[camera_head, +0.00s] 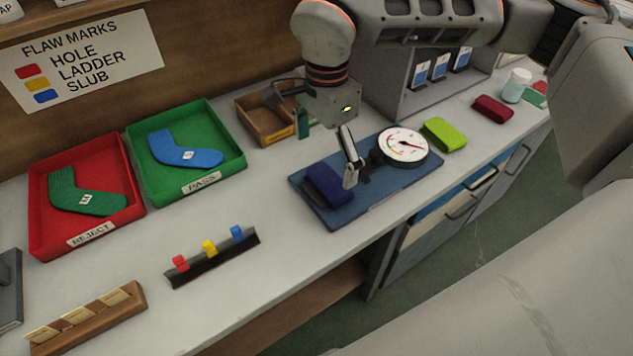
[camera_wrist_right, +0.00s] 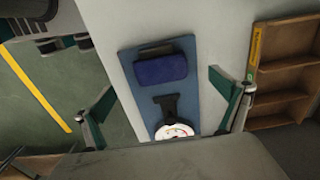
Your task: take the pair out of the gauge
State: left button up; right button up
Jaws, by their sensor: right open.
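The gauge (camera_head: 372,200) is a blue board with a round white dial (camera_head: 403,145) at its right end. A folded navy blue sock pair (camera_head: 326,184) lies at its left end, and it also shows in the right wrist view (camera_wrist_right: 160,69) beside a dark bracket (camera_wrist_right: 168,104). My right gripper (camera_head: 350,180) is above the gauge, between the pair and the dial in the head view. In the right wrist view its fingers (camera_wrist_right: 163,84) are spread wide with nothing between them. My left gripper is not in view.
A lime folded pair (camera_head: 444,134) and a dark red one (camera_head: 493,109) lie right of the gauge. A wooden divided box (camera_head: 262,128) stands behind it. Green PASS (camera_head: 237,166) and red REJECT (camera_head: 138,205) trays, each with one sock, and a marker-clip rack (camera_head: 214,262) are left.

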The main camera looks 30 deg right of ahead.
aim_at(325, 183)
notch_tip(325, 183, down, 7)
jog(key=shift+s+f+b, duration=0.1)
jog(key=shift+s+b, duration=0.05)
jog(key=shift+b, duration=0.25)
jog(key=c, duration=1.2)
